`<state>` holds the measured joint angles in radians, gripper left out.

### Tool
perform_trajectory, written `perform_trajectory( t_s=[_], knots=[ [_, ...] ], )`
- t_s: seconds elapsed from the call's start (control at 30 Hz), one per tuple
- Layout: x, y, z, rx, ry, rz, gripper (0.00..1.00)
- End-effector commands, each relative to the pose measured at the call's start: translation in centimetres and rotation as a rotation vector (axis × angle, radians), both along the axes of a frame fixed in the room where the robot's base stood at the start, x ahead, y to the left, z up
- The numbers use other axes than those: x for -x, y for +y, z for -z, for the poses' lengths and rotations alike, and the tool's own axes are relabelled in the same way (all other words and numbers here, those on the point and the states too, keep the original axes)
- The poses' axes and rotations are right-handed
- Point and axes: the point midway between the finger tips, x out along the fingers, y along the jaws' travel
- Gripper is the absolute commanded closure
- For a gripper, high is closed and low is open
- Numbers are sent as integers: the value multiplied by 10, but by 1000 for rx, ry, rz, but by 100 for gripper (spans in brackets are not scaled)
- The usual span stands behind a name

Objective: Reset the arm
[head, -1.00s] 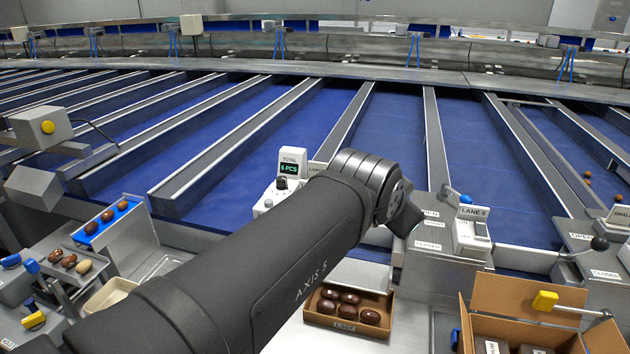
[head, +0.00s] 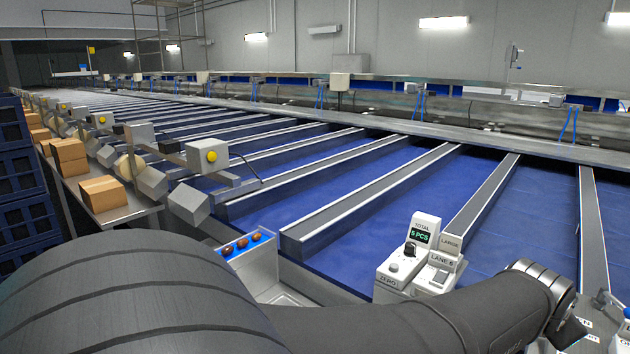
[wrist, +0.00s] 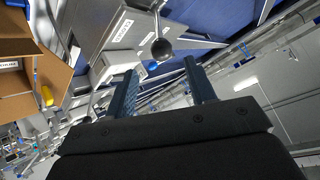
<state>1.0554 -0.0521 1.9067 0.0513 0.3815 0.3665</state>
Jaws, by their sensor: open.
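My arm crosses the bottom of the head view; its far end is at the lower right edge, and my gripper's fingers are not seen there. In the wrist view my gripper (wrist: 160,88) is open, its two dark blue fingers apart with nothing between them. Beyond the fingers show a grey lever with a round black knob (wrist: 161,48), a grey panel with a label, and part of the blue lanes. The fingers touch nothing that I can see.
A counter box (head: 421,238) reading 5 PCS and a LANE 5 switch box (head: 444,262) stand close to my arm. A blue rest with several dates (head: 242,244) is behind it. An open cardboard box (wrist: 50,75) is at the wrist view's left. Blue lanes (head: 370,240) spread behind.

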Motion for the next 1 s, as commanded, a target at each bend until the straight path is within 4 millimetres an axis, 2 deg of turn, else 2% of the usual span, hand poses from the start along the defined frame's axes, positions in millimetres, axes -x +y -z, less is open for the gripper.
perform_trajectory(
  t_s=[0.5, 0.7, 1.0],
  knots=[
    [-28, -46, 41, 1, 0, 0, 50],
    [-33, -54, 48, 2, -1, 0, 50],
    [-34, -56, 50, 3, -1, 0, 50]
  ],
)
